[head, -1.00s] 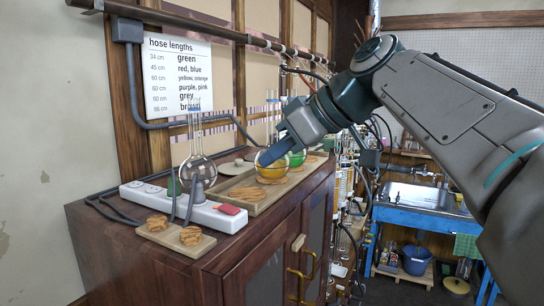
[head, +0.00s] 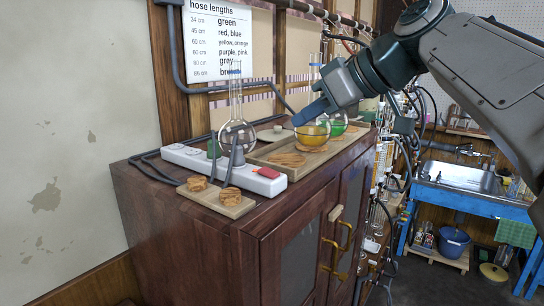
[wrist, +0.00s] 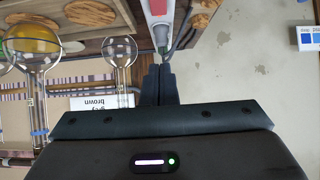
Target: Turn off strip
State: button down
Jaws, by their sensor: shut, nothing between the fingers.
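The white power strip (head: 222,170) lies along the front left of the wooden cabinet top. Its red switch (head: 268,172) is at the right end, and whether it is on or off cannot be told. Plugs and dark cords sit in the strip. My gripper (head: 298,121) is shut and empty, above and to the right of the switch in the head view, overlapping the yellow-liquid flask. In the wrist view my fingertips (wrist: 157,68) point toward the strip (wrist: 160,30), with the red switch (wrist: 158,7) at the top edge. A gap to the strip shows.
A round flask (head: 237,135) stands behind the strip. A board with cork rings (head: 228,204) lies in front of the strip. A hose-length sign (head: 220,40) hangs behind.

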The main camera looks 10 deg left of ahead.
jog(key=p, duration=0.1)
send_over(271, 171)
notch_tip(271, 171, down, 5)
jog(key=shift+s+d+f, duration=0.1)
jog(key=shift+f, duration=0.05)
notch_tip(271, 171, down, 2)
jog(key=shift+f, duration=0.85)
